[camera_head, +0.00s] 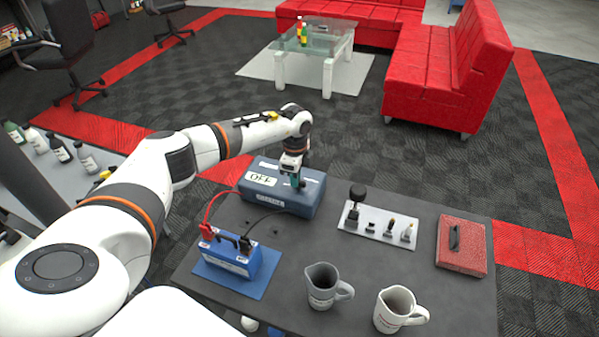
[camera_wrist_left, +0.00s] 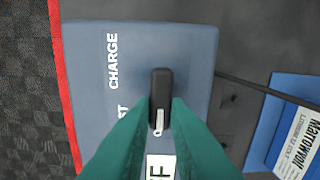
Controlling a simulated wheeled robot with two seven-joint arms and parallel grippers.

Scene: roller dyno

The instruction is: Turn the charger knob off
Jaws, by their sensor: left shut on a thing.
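The blue charger box (camera_head: 258,186) stands at the back left of the dark table, with a white OFF sign (camera_head: 261,178) on it. My left gripper (camera_head: 295,182) reaches down onto its top. In the left wrist view, its teal fingers (camera_wrist_left: 160,115) are shut on the black charger knob (camera_wrist_left: 161,82), one on each side. The knob's long grip runs up and down the picture. Its white mark (camera_wrist_left: 159,120) is at the lower end, towards a partly hidden label starting with O. The CHARGE label (camera_wrist_left: 112,62) is at upper left; another label is partly covered. My right gripper is not in view.
A blue battery (camera_head: 234,259) with red and black cables sits in front of the charger. A plate with several knobs or levers (camera_head: 380,224), a red box (camera_head: 461,246) and two mugs (camera_head: 323,287) (camera_head: 398,309) occupy the table's right and front.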

